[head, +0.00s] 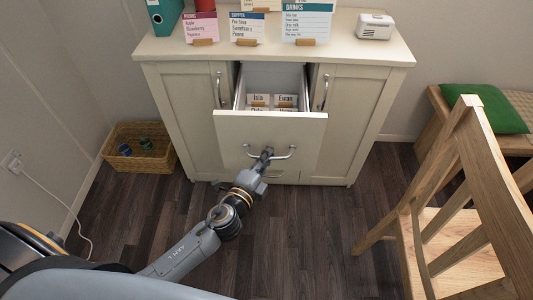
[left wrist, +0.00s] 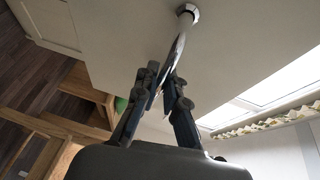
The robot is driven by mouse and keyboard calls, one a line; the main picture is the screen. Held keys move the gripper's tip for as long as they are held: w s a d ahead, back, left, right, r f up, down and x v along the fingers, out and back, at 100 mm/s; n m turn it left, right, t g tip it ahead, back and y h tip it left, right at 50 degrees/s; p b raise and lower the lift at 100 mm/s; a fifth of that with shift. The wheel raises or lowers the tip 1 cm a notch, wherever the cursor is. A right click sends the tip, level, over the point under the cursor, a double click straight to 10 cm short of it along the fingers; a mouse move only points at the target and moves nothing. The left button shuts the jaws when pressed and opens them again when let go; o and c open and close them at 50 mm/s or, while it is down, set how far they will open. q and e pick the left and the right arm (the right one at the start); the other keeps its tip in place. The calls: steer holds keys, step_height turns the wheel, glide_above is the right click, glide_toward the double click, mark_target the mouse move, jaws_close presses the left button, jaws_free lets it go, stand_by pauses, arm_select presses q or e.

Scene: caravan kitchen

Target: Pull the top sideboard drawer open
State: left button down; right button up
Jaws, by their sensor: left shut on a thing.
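The top sideboard drawer (head: 270,127) stands pulled out from the cream sideboard (head: 170,100), with its inside showing from above. Its metal bar handle (head: 289,152) is on the drawer front. My left gripper (head: 264,157) is at the middle of this handle and shut on it. In the left wrist view the two fingers of my left gripper (left wrist: 163,92) close around the curved handle (left wrist: 180,42), which shows between and beyond them. My right gripper is in neither view.
Small name cards (head: 259,100) stand in the drawer. Signs and a white device (head: 376,25) are on the sideboard top. A wicker basket (head: 138,150) sits on the floor at left. A wooden chair (head: 455,190) stands at right, near a bench with a green cushion (head: 485,107).

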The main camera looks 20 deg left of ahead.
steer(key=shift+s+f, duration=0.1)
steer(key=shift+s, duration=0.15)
arm_select(q)
steer(key=c, duration=1.4)
jaws_free()
steer(key=shift+s, duration=0.1)
steer(key=s, duration=0.4)
steer(key=s+a, duration=0.1)
steer(key=s, duration=0.2)
steer(key=s+r, duration=0.1)
steer(key=s, duration=0.3)
steer(key=shift+s+a+r, duration=0.1)
steer(key=shift+s+a, duration=0.1)
steer(key=shift+s, duration=0.15)
